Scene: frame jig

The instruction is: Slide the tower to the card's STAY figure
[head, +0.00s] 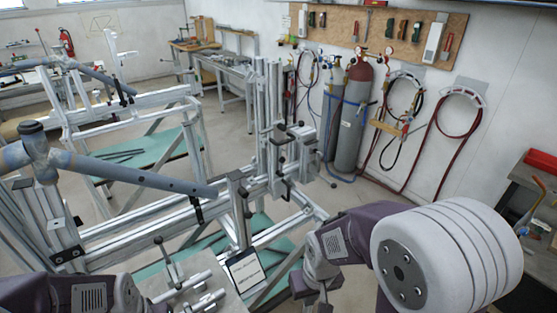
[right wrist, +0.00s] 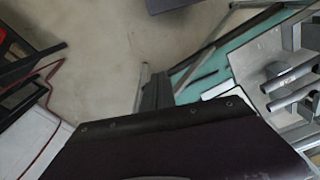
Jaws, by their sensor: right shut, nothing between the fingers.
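The jig's tall aluminium upright (head: 275,130) stands on the long rail in the middle of the head view, with dark knobs and clamps. A shorter upright (head: 239,210) stands nearer, at the end of a blue-grey frame tube (head: 140,180). I cannot tell which upright the task calls the tower. A white card (head: 246,271) with a dark edge leans below the shorter upright; its print is too small to read. My right gripper (head: 308,292) is low, to the right of the card, shut and empty, apart from both uprights. My left gripper is out of view.
A grey plate with silver cylinders (head: 190,288) lies in front of the jig; it also shows in the right wrist view (right wrist: 290,85). Gas cylinders (head: 352,120) and hoses stand by the right wall. A dark bench (head: 535,190) stands at the right. Open floor lies between.

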